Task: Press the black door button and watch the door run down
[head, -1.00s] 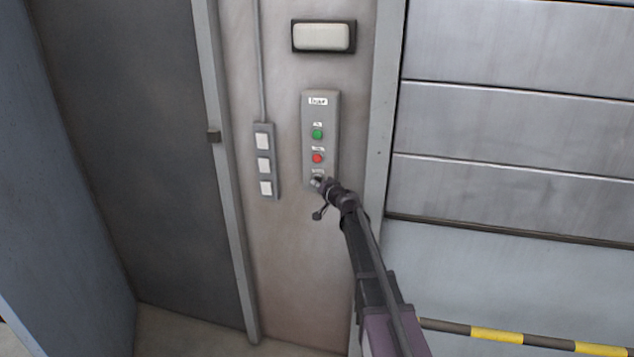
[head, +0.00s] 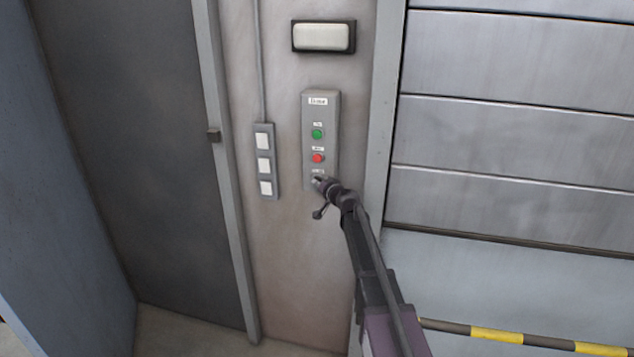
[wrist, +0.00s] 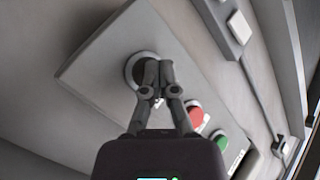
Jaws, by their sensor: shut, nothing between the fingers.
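The grey control box (head: 332,110) on the wall carries a green button (head: 317,134) and a red button (head: 318,158). The black button (wrist: 132,70) shows in the wrist view as a dark round at the end of the row; in the head view my gripper covers it. My gripper (head: 318,181) is shut and empty, its fingertips (wrist: 158,68) at the black button, seemingly touching it. The door (head: 500,135), made of wide grey metal panels, hangs partway down on the right, its dark lower edge above a pale area.
A strip with three white switches (head: 265,163) is left of the control box. A pale lamp (head: 323,37) is above it. A door frame post (head: 381,120) stands to the right. A yellow and black striped bar (head: 497,336) lies low at the right.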

